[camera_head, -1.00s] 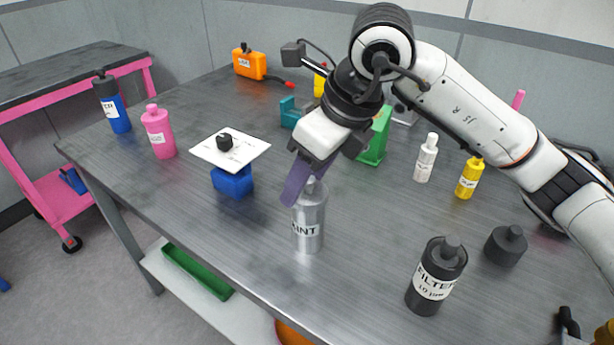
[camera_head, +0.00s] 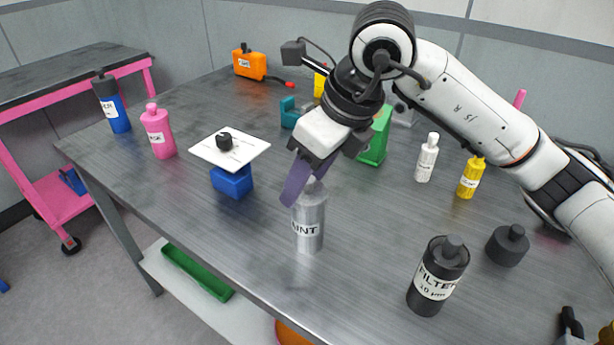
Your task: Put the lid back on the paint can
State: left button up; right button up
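The paint can (camera_head: 308,230) is a silver cylinder with a "PAINT" label, standing upright on the grey table. Its rounded top bears a small grey knob (camera_head: 316,186), which looks like the lid in place; whether it is fully seated I cannot tell. My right gripper (camera_head: 304,188) reaches down from the upper right, its purple fingers at the can's top, beside the knob. The near finger hides part of the top, so I cannot tell whether they grip it. My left gripper is not in view.
A black filter bottle (camera_head: 428,290) and a dark knobbed cylinder (camera_head: 507,246) stand at right. A blue block (camera_head: 232,182) with a white plate (camera_head: 245,152) is left of the can. Several bottles stand farther back. The table's front edge is close to the can.

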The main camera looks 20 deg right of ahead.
jog(key=o, duration=1.6)
jog(key=shift+c, duration=0.2)
jog(key=shift+r, duration=0.15)
jog(key=shift+r+p, duration=2.2)
jog(key=shift+r, duration=1.2)
grip_shut()
